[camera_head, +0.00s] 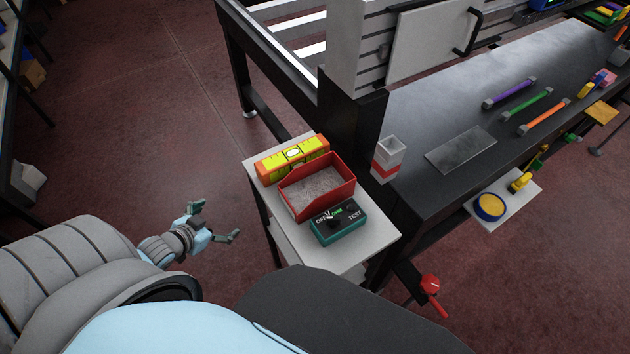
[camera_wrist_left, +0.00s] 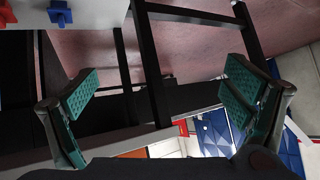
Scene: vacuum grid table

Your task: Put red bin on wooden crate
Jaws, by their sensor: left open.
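A red bin (camera_head: 346,197) with grey contents stands on a small white side table (camera_head: 375,245) in the head view. It sits between an orange and yellow level (camera_head: 293,157) behind it and a teal test box (camera_head: 338,228) in front. My left gripper (camera_head: 222,221) is open and empty, left of the side table and apart from the bin. In the left wrist view its two teal-padded fingers (camera_wrist_left: 160,108) are spread with nothing between them. I cannot make out a wooden crate in either view. My right gripper is not in view.
A dark workbench (camera_head: 420,190) to the right holds a grey and red block (camera_head: 387,159), a metal plate (camera_head: 460,149) and coloured handles (camera_head: 509,93). A red-handled part (camera_head: 432,284) sticks out below it. The floor left of the side table is clear.

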